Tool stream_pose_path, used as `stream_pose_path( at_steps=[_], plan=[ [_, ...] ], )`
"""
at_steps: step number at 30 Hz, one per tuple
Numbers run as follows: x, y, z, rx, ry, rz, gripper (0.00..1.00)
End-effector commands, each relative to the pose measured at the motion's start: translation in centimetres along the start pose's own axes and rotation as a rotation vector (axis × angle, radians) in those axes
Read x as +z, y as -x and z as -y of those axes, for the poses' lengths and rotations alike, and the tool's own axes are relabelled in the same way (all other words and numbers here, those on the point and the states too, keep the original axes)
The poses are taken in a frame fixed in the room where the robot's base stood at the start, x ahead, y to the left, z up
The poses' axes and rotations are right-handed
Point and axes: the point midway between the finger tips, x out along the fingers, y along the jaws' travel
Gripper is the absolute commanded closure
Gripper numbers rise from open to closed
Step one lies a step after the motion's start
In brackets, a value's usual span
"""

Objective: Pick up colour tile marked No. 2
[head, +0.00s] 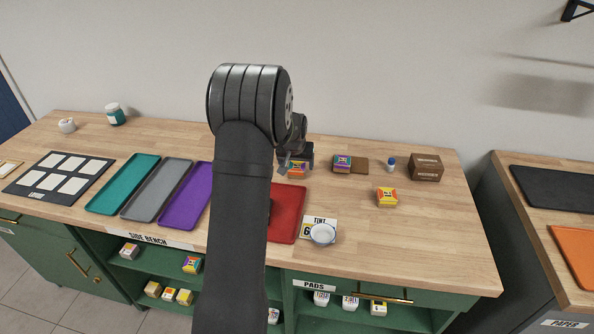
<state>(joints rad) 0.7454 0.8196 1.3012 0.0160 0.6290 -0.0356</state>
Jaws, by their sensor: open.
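My gripper (296,162) is open above the bench top, just beyond the red tray. A small tile-like block with a yellow, orange and purple pattern (297,169) lies at its fingers. I cannot tell whether it is between them or just below. A similar purple and yellow block (342,164) stands to the right, beside a flat brown piece. An orange and yellow block (387,197) with a pale label sits further right and nearer. The numbers on the blocks are too small to read, so I cannot tell which is No. 2.
Teal (124,184), grey (157,190), purple (187,196) and red (288,212) trays lie on the bench. A white bowl (322,234) stands by a TINT card. A brown box (425,167) and a small blue-and-white bottle (391,164) are at right. Shelves below hold more blocks.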

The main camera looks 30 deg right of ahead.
Motion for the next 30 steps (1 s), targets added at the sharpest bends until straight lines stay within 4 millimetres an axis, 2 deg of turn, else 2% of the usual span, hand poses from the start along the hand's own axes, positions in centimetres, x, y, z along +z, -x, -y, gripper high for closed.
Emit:
stream_pose_path(
  at_steps=[3, 6, 14, 21, 30],
  plan=[
    [0.0, -1.6, 0.0, -0.001, 0.0, 0.001, 0.22],
    [0.0, -2.3, 0.0, -0.001, 0.0, 0.0, 0.22],
    [0.0, -2.4, 0.0, -0.002, 0.0, -0.002, 0.22],
    [0.0, -2.4, 0.0, -0.002, 0.0, -0.002, 0.69],
    [-0.1, -2.3, 0.0, -0.001, 0.0, -0.002, 0.71]
  ],
)
